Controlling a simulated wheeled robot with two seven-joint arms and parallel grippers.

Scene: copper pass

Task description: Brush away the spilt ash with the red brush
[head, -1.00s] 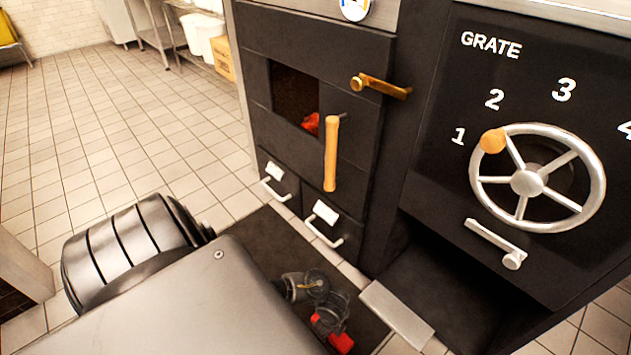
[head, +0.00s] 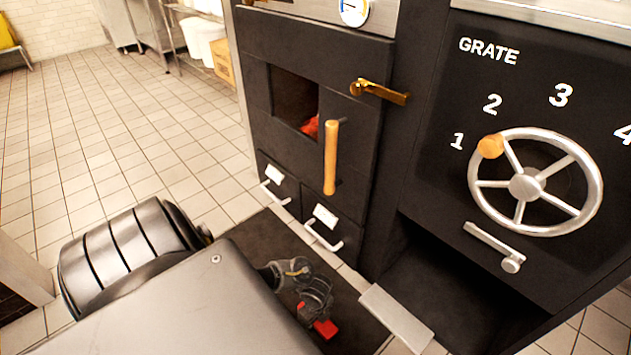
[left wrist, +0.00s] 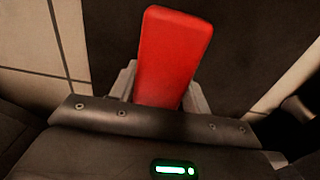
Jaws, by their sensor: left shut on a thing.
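My left gripper (head: 318,311) is low over the dark floor mat, in front of the furnace. It is shut on the red brush (head: 326,328), of which only a small red part shows in the head view. In the left wrist view, the red brush (left wrist: 174,50) stands up between the two grey fingers of my left gripper (left wrist: 160,92). Its bristles cannot be made out. I cannot make out any spilt ash in either view. My right gripper is not in view.
A grate wheel (head: 525,187) and a metal ledge (head: 396,318) are at right. The dark mat (head: 255,235) lies before the furnace; tiled floor at left is clear.

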